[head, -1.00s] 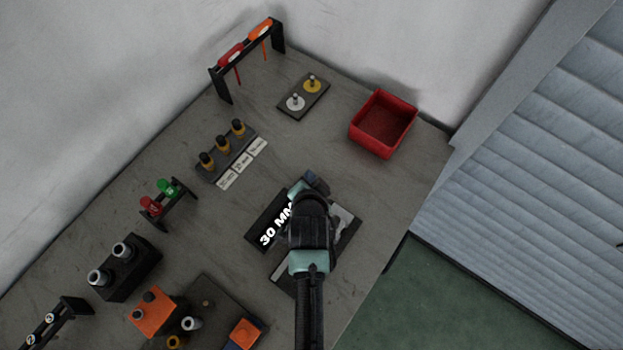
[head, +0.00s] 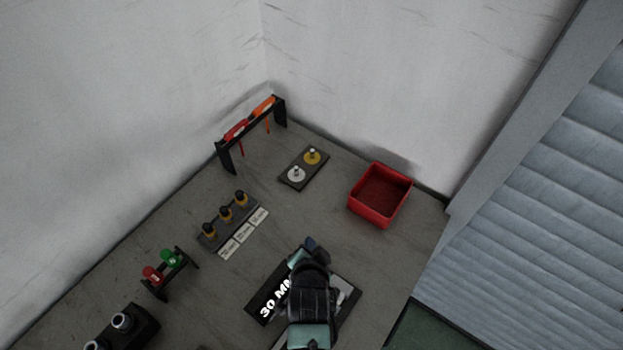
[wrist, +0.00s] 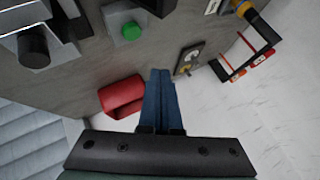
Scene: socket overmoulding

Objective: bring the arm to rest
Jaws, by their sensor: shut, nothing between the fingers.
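My gripper shows in the wrist view (wrist: 160,75) as two blue fingers pressed together, with nothing between them. In the head view my arm comes in from the bottom, and its dark end is above a black plate marked "30 MM" (head: 268,303), hiding part of it. The fingers are mostly hidden by my arm there. In the wrist view the fingers point over the bench near the red bin, apart from it.
An empty red bin (head: 381,196) stands near the bench's right corner. Bare bench (head: 330,225) lies between. A green button (wrist: 130,31) shows in the wrist view.

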